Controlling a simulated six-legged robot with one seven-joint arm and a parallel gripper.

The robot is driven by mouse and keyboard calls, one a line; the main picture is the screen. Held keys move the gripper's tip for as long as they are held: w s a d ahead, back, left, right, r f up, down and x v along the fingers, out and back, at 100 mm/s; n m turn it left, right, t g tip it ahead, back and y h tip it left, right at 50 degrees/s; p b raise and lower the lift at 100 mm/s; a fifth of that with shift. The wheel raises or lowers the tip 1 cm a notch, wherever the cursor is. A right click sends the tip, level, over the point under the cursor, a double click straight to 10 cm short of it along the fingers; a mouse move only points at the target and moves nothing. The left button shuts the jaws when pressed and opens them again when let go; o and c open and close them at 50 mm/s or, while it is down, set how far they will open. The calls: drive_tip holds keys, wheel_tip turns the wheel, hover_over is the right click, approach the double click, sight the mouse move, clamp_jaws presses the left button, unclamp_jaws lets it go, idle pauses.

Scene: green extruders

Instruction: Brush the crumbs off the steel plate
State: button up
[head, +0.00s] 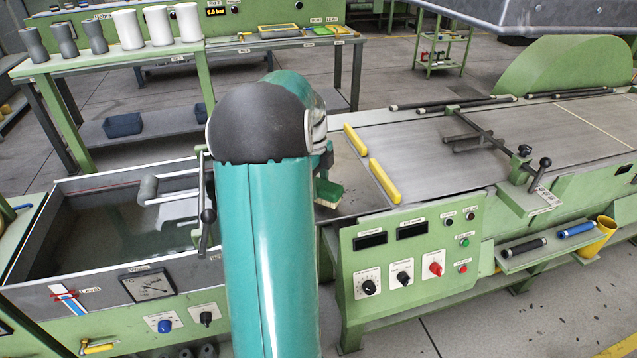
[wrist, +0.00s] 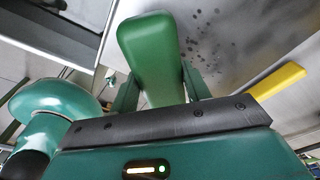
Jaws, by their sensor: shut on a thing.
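A brush with a green body and pale bristles (head: 328,192) is at the steel plate (head: 350,197), just right of my arm in the head view. In the wrist view the brush's green body (wrist: 152,45) sits between the fingers of my gripper (wrist: 160,78), which is shut on it. The bristles look low over or on the plate; I cannot tell whether they touch. Dark crumbs (wrist: 200,28) lie scattered on the plate (wrist: 245,55), right of the brush in the wrist view. My arm hides part of the plate and most of my gripper in the head view.
Yellow bars (head: 384,181) stand at the plate's right side. A liquid-filled tank (head: 110,230) with a grey-ended lever (head: 148,189) is at left. A control panel (head: 410,250) is in front. A rod with black knobs (head: 487,138) crosses the grey bed at right.

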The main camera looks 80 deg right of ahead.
drive_tip(key=shift+f, duration=1.05)
